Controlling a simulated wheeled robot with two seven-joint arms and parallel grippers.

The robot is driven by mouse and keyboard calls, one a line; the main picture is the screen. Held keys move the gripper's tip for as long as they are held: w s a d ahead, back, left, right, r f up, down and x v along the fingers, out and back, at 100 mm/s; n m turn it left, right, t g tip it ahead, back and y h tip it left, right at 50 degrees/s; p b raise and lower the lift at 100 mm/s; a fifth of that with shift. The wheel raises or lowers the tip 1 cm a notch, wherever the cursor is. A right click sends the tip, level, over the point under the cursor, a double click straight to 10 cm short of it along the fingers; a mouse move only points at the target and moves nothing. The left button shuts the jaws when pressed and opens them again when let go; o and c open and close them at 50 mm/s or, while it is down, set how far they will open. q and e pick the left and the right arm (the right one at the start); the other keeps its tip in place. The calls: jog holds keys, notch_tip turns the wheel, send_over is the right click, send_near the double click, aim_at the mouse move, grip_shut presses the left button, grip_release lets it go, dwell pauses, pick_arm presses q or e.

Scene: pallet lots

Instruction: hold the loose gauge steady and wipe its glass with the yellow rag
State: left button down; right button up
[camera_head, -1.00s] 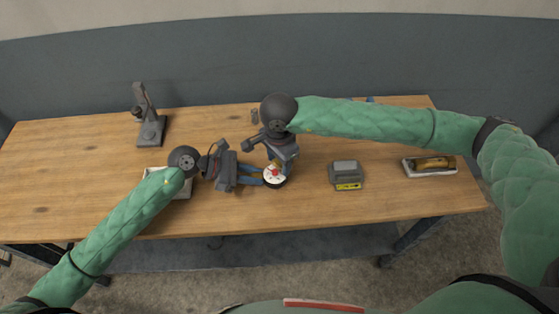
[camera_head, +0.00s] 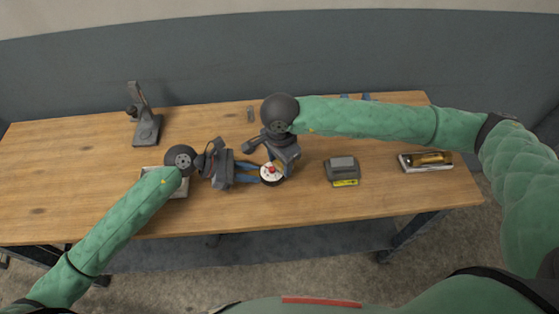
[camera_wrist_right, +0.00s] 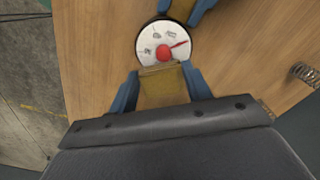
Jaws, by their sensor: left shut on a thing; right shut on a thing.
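The round gauge (camera_head: 271,175) has a white face, a red hub and a red needle. It also shows in the right wrist view (camera_wrist_right: 152,47). My left gripper (camera_head: 256,177) is shut on the gauge from the left, its blue fingers at the gauge's side. My right gripper (camera_wrist_right: 160,88) is shut on the yellow rag (camera_wrist_right: 163,84). The rag's far edge overlaps the lower rim of the gauge face in the right wrist view; I cannot tell whether it presses on the glass. In the head view the rag is mostly hidden by my right gripper.
A dark stand (camera_head: 146,128) is at the back left. A pale tray (camera_head: 180,190) is partly behind my left arm. A grey box with a yellow label (camera_head: 342,170) and a tray with a brown item (camera_head: 402,163) are to the right. A spring (camera_wrist_right: 304,73) lies nearby.

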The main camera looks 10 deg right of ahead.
jog(key=shift+r, duration=2.9)
pick_arm(q)
jog(key=c, duration=1.2)
grip_release()
jog(key=shift+o, duration=0.2)
jog(key=v, duration=1.2)
jog(key=shift+f, duration=0.1)
